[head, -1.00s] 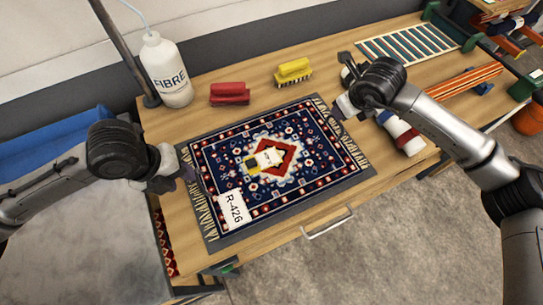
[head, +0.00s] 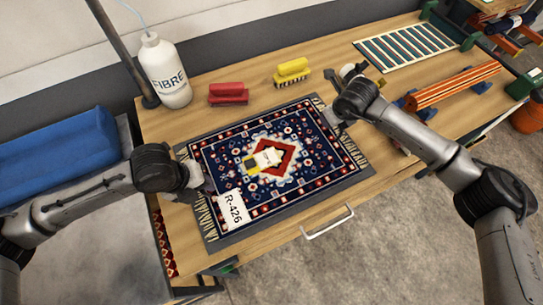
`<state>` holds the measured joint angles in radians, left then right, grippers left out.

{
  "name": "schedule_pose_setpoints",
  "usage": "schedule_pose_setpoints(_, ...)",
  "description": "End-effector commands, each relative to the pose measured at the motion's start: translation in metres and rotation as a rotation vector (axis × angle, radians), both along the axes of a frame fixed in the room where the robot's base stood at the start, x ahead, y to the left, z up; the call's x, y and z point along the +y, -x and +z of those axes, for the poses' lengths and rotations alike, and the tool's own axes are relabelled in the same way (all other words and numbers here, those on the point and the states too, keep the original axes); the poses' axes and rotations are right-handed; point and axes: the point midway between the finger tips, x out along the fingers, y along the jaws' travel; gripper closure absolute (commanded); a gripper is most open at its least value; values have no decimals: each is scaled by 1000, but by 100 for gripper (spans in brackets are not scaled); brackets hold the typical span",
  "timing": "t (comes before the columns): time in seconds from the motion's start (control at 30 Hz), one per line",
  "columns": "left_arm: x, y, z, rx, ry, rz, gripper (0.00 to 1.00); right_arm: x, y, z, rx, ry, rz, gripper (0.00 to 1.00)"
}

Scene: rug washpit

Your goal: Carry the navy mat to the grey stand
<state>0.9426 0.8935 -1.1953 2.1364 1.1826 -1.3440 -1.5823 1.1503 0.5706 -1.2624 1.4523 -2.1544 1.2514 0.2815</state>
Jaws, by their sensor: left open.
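The navy mat (head: 310,180) lies flat on the wooden bench. It has a red and cream centre, fringed ends, a grey border and a white R-426 tag (head: 232,208). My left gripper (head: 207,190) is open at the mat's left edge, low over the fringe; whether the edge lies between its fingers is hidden. My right gripper (head: 333,116) is at the mat's upper right edge, its fingers mostly hidden by its wrist. A grey-topped surface (head: 95,250), perhaps the grey stand, is at the left beside the bench, partly behind my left arm.
A blue roll (head: 55,150) lies on the grey surface. A white FIBRE bottle (head: 164,72), a red brush (head: 228,94) and a yellow brush (head: 292,72) stand behind the mat. A slatted rack (head: 405,47) and an orange striped roll (head: 455,84) are at the right.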

Motion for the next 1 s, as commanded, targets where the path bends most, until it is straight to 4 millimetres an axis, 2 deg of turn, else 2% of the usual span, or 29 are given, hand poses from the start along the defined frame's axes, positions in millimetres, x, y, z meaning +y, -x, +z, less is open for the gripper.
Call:
schedule_pose_setpoints(0.1,0,0,0,0,0,0,59,0,0,0,0,0,0,58)
schedule_pose_setpoints(0.53,0,0,0,0,-1,0,100,0,0,0,-1,1,0,99)
schedule_pose_setpoints(1.0,1,0,1,1,-3,1,100,-2,-1,2,-2,3,-5,100)
